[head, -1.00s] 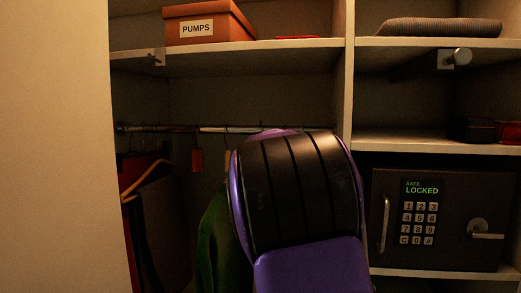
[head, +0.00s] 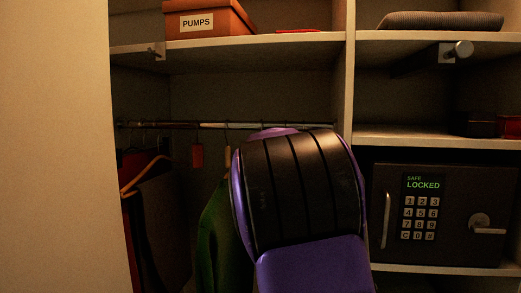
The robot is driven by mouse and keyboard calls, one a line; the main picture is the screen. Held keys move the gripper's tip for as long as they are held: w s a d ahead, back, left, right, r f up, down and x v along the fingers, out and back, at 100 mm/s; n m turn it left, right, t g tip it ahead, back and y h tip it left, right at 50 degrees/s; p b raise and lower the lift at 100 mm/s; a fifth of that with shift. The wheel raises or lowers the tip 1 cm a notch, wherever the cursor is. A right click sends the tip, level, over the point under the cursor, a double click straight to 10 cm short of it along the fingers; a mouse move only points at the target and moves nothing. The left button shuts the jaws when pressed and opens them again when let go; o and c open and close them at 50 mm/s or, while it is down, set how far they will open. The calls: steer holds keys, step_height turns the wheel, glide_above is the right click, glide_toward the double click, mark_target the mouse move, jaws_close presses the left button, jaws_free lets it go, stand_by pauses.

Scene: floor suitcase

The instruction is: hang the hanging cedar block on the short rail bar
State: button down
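A small tan block (head: 228,157), which looks like the cedar block, hangs below the long rail (head: 205,125) in the left bay, just left of my arm. It is small and dark, and my arm's edge is close beside it. A short bar with a round metal end (head: 461,49) sticks out under the upper right shelf and appears to be the short rail bar; nothing hangs on it. My purple and black arm fills the lower middle. My gripper is hidden behind it, so its fingers and anything in them do not show.
A red tag (head: 197,155), an orange hanger (head: 147,176) and dark and green clothes (head: 212,235) hang in the left bay. A PUMPS box (head: 208,18) sits on the shelf above. An upright divider (head: 347,90) separates the bays. A safe (head: 443,212) fills the lower right.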

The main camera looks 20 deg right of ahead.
stand_by(0.3)
steer(key=shift+c, duration=1.8)
jaws_free()
steer(key=shift+f, duration=0.1)
